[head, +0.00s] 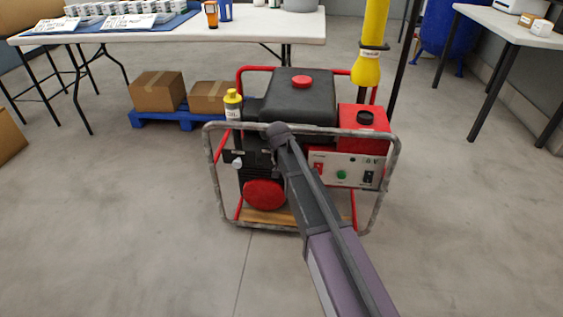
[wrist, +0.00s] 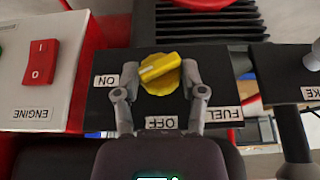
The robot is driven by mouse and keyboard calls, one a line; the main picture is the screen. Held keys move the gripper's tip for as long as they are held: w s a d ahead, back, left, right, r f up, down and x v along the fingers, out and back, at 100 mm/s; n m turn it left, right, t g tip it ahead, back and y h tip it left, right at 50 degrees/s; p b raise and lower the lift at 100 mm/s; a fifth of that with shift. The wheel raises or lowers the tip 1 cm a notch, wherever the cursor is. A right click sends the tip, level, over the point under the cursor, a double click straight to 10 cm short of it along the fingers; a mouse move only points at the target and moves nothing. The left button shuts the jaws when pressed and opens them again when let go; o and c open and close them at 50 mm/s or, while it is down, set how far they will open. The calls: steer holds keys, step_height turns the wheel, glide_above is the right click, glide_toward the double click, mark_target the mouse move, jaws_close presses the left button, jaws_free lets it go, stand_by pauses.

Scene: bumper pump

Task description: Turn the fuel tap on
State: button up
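The fuel tap is a yellow knob (wrist: 160,73) on a black panel (wrist: 107,117) in the wrist view, where labels appear upside down. Its raised bar lies nearly crosswise, tilted, with its left end towards the ON label (wrist: 106,81). The OFF label (wrist: 161,123) is below the knob and the FUEL label (wrist: 220,114) is at the right. My gripper (wrist: 160,72) is open, one finger on each side of the knob; small gaps seem to show, though contact is hard to judge. In the head view my arm hides the tap and gripper at the generator (head: 342,157).
A red engine switch (wrist: 40,62) sits left of the tap, and a choke lever (wrist: 294,140) is at the right. The generator's tube frame (head: 388,170) surrounds it. A yellow-capped bottle (head: 233,105) stands at its left. The floor in front is clear.

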steer(key=shift+d+y, duration=0.1)
steer(key=shift+y, duration=0.2)
steer(key=shift+d+f+m+y+b, duration=0.15)
steer(key=shift+m+y+b, duration=0.3)
steer(key=shift+y, duration=0.85)
steer(key=shift+y+b, duration=0.5)
steer(key=shift+y, duration=0.4)
steer(key=o, duration=1.1)
steer(key=shift+o, duration=0.2)
steer(key=shift+h+p, duration=0.45)
steer(key=shift+h, duration=0.15)
